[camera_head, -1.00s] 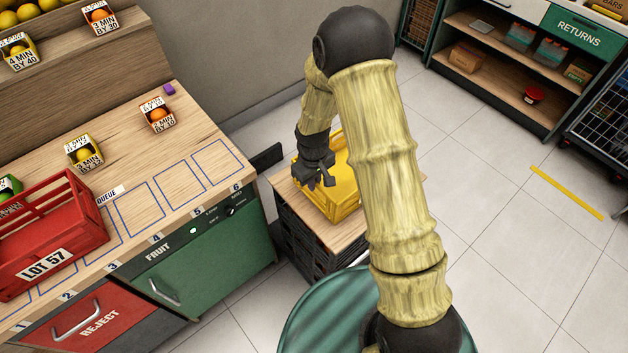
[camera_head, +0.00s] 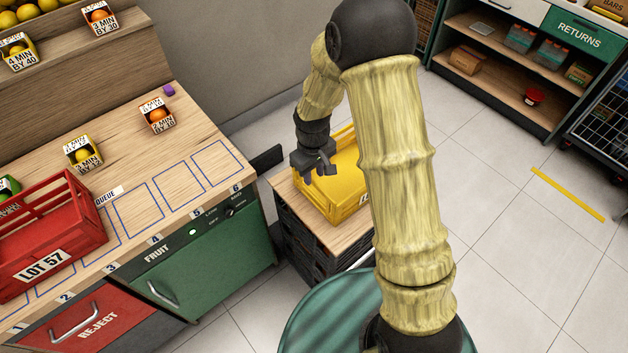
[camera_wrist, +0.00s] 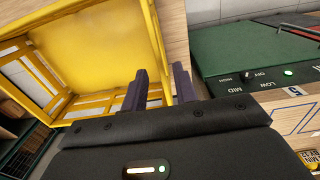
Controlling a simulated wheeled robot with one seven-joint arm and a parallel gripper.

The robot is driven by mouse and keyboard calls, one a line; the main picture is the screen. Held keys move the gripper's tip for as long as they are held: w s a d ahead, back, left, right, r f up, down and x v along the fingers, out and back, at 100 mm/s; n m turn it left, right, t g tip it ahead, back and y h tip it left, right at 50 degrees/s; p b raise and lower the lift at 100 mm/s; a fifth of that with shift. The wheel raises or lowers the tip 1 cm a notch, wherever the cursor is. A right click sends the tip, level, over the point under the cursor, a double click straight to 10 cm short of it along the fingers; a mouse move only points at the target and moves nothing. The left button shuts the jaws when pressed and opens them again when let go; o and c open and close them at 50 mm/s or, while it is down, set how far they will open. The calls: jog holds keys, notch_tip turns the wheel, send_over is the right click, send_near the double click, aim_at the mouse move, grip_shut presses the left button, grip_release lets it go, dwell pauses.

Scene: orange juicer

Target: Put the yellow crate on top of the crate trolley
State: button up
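The yellow crate (camera_head: 343,199) is an open box resting on a wooden top (camera_head: 313,225) over a stack of dark crates. In the wrist view, the crate (camera_wrist: 112,38) fills the upper left. My gripper (camera_head: 326,167) is at the crate's left side, partly hiding it. In the wrist view, my gripper's fingers (camera_wrist: 161,85) are apart, one on each side of the crate's near wall; contact cannot be told. My arm hides the crate's right part. I cannot tell for certain which thing is the crate trolley; a dark wire-sided cart (camera_head: 606,118) stands at the right edge.
A counter (camera_head: 120,215) with a red LOT 57 crate (camera_head: 50,240) and small fruit boxes stands left of the stack. A shelf unit marked RETURNS (camera_head: 520,60) stands at the back right. The tiled floor (camera_head: 500,240) right of my arm is clear, with a yellow strip (camera_head: 567,194).

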notch_tip(320, 180, up, 7)
jog(key=shift+b, duration=0.35)
jog(key=shift+s+r, duration=0.1)
jog(key=shift+r, duration=0.05)
jog(key=s+d+r+m+t, duration=0.1)
jog(key=s+d+r+m, duration=0.2)
jog(key=s+d, duration=0.3)
jog(key=s+d+r+m+t, duration=0.1)
jog(key=s+d+r+m, duration=0.2)
jog(key=s, duration=0.4)
jog(key=d+m, duration=0.1)
jog(key=d, duration=0.1)
jog(key=shift+s+d, duration=0.35)
jog(key=shift+s, duration=0.05)
dwell(0.4)
